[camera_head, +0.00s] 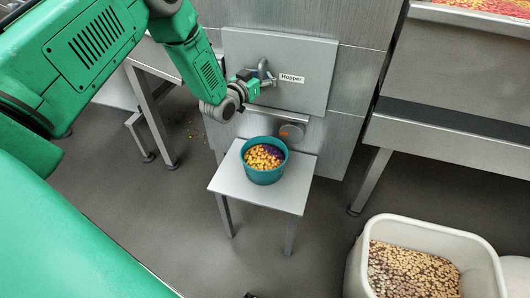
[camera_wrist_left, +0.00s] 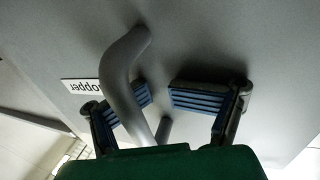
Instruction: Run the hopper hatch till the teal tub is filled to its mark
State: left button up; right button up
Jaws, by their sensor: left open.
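The teal tub (camera_head: 262,177) stands upright on a small table below the hopper hatch (camera_head: 305,55). Yellow and orange candies with a purple patch lie inside it, below the rim; I cannot make out a fill mark. The hatch is a flat grey panel labelled "Hopper" with a bent metal handle (camera_wrist_left: 117,75). My left gripper (camera_head: 262,80) is open at the handle. In the left wrist view its fingers (camera_wrist_left: 162,97) are spread, and the handle crosses the left finger; I cannot tell whether they touch. My right gripper is not in view.
The small table (camera_head: 290,192) has bare top around the tub. A white bin (camera_head: 420,232) of brownish pieces stands at lower right. A metal counter (camera_head: 450,140) is at right. Candies lie on the floor behind the table's left side.

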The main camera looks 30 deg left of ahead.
pick_arm(q)
jog(key=shift+w+a+r+y, duration=0.2)
jog(key=shift+a+r+y, duration=0.15)
jog(key=shift+a, duration=0.3)
jog(key=shift+s+d+f+p, duration=0.1)
jog(key=shift+s+p, duration=0.45)
jog(key=s+d+p, duration=0.2)
jog(key=s+p, duration=0.1)
jog(key=s, duration=0.4)
jog(key=shift+s+f, duration=0.25)
jog(key=shift+f, duration=0.15)
